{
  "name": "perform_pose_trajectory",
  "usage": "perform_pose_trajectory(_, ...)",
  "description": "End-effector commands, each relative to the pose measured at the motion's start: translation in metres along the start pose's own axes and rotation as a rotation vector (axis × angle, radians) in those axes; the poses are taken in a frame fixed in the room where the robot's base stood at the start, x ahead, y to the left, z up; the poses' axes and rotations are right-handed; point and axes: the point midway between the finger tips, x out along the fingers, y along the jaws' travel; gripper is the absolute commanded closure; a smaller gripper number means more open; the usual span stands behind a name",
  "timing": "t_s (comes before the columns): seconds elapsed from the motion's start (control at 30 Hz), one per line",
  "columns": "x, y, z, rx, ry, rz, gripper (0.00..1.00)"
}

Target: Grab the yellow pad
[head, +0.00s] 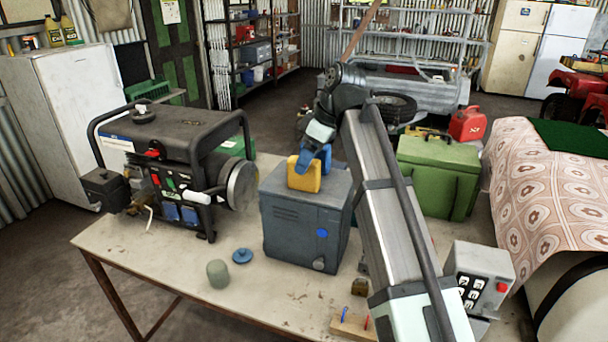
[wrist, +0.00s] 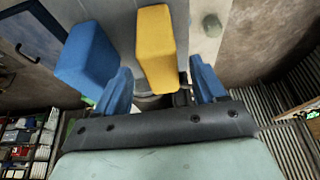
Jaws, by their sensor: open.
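The yellow pad (head: 304,178) is a thick rounded block standing upright on top of the grey-blue metal box (head: 290,224). In the wrist view, the yellow pad (wrist: 155,48) shows between the two blue fingers of my gripper (wrist: 162,78), with a gap on each side. A similar blue pad (wrist: 87,55) stands to the left of the yellow one in the wrist view.
A generator (head: 170,160) stands on the workbench (head: 150,262) left of the box. A blue lid (head: 242,256) and a grey-green cylinder (head: 218,274) lie in front. A green case (head: 437,175) stands to the right. The bench's front left is clear.

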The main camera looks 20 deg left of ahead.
Motion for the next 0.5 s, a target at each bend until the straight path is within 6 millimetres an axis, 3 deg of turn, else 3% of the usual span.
perform_pose_trajectory(0.17, 0.007, -0.001, 0.001, 0.0, 0.0, 0.0, 0.3)
perform_pose_trajectory(0.5, 0.048, -0.002, 0.002, 0.0, 0.0, -0.001, 0.3)
